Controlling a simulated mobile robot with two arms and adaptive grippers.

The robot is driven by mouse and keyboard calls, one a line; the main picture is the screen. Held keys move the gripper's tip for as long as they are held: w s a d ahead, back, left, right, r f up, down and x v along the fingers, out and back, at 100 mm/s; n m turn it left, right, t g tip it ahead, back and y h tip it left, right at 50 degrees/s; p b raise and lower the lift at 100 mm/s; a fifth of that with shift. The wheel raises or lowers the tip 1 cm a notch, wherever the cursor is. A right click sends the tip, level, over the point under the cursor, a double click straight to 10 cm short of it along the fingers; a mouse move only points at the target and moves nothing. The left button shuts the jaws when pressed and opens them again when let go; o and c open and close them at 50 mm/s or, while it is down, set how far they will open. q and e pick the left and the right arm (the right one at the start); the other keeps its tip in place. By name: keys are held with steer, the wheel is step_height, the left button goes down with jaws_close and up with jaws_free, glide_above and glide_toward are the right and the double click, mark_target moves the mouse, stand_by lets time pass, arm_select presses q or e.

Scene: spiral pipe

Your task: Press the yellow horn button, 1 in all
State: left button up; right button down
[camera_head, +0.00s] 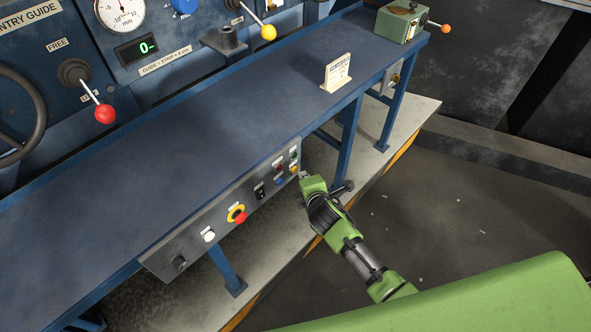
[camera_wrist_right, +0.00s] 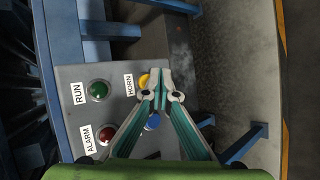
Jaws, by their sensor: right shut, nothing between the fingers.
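The yellow horn button (camera_wrist_right: 144,81) is on the grey control panel beside its HORN label in the wrist view. It also shows as a small yellow spot near the panel's right end in the head view (camera_head: 294,169). My right gripper (camera_wrist_right: 159,76) is shut and empty. Its fingertips are just to the right of the yellow button in the wrist view and partly cover it. I cannot tell whether they touch it. In the head view my right gripper (camera_head: 303,175) is at the panel's right end. My left gripper is not in view.
Near the horn button are a green RUN button (camera_wrist_right: 98,90), a red ALARM button (camera_wrist_right: 104,135) and a blue button (camera_wrist_right: 152,121). A red emergency knob (camera_head: 239,216) sits farther left on the panel. The blue bench (camera_head: 190,150) stands above. Floor at right is clear.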

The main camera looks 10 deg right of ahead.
steer(key=s+d+p, duration=0.1)
steer(key=s, duration=0.1)
steer(key=s+d+p, duration=0.1)
steer(key=s+d, duration=0.1)
stand_by(0.4)
stand_by(0.7)
steer(key=s+d+f+m+g+b, duration=0.2)
steer(key=s+f+m+g, duration=0.15)
steer(key=s+f, duration=0.8)
steer(key=s+d+f+m+g+b, duration=0.15)
steer(key=s+f+m, duration=0.35)
steer(key=s+f, duration=0.7)
steer(key=s+f+m+g+b, duration=0.1)
steer(key=s+f+m+g, duration=0.1)
steer(key=s+f, duration=0.3)
steer(key=s+d+f+m+g, duration=0.1)
steer(key=s+f+m, duration=0.2)
steer(key=s, duration=0.9)
steer(key=s+d+f+m+g+b, duration=0.1)
steer(key=s+f+m+g, duration=0.1)
steer(key=s+f, duration=0.6)
steer(key=shift+s+f+m+g+b, duration=0.2)
steer(key=shift+m+g+b, duration=0.15)
steer(key=shift+m, duration=0.3)
